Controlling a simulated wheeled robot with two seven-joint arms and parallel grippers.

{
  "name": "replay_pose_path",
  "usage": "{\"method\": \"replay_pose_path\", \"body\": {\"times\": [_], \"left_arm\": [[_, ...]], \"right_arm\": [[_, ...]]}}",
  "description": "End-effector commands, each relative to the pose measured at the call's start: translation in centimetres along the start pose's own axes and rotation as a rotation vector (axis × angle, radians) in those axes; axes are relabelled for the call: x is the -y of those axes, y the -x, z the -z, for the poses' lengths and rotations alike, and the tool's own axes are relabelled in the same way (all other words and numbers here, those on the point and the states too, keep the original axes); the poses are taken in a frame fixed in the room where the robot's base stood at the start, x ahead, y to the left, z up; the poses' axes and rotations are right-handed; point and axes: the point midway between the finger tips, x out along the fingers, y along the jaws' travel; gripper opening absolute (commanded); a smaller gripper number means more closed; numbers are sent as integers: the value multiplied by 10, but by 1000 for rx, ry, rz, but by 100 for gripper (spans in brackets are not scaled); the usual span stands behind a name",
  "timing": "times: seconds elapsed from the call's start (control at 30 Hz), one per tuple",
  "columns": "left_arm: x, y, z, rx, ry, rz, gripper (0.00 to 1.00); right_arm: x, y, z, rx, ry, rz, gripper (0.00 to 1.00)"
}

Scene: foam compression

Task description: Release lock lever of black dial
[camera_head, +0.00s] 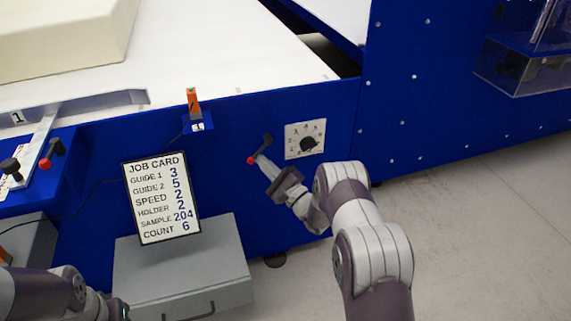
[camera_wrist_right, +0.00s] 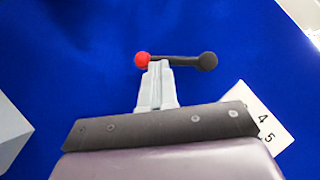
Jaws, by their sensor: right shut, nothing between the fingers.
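The black dial (camera_head: 308,145) sits on a white numbered plate on the blue machine front in the head view. The lock lever (camera_head: 266,141), a short black bar with a red knob at one end, is just left of the plate. In the right wrist view the lever (camera_wrist_right: 185,60) lies nearly level, red knob at the left. My right gripper (camera_head: 263,160) is shut and empty, its fingertips at the lever close to the red knob. I cannot tell whether they touch. Only part of my left arm shows at the lower left; its gripper cannot be made out.
A job card (camera_head: 161,198) leans above a grey drawer box (camera_head: 185,275) left of my right arm. An orange switch (camera_head: 193,102) stands on the machine edge. Another red-knobbed lever (camera_head: 54,150) and a black knob (camera_head: 11,166) are at the far left. Floor at the right is clear.

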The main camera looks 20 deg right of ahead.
Motion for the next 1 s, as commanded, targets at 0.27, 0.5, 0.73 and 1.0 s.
{"method": "replay_pose_path", "body": {"times": [0.27,0.5,0.73,1.0], "left_arm": [[0,15,2,0,0,0,43],[0,24,3,0,0,0,43],[0,28,3,0,0,0,43],[0,29,4,0,0,0,43]], "right_arm": [[-3,-10,-14,0,-7,-4,0],[-3,-15,-21,1,-6,-5,0],[-2,-17,-24,-1,-5,-3,0],[-1,-18,-26,0,-4,0,0]]}}
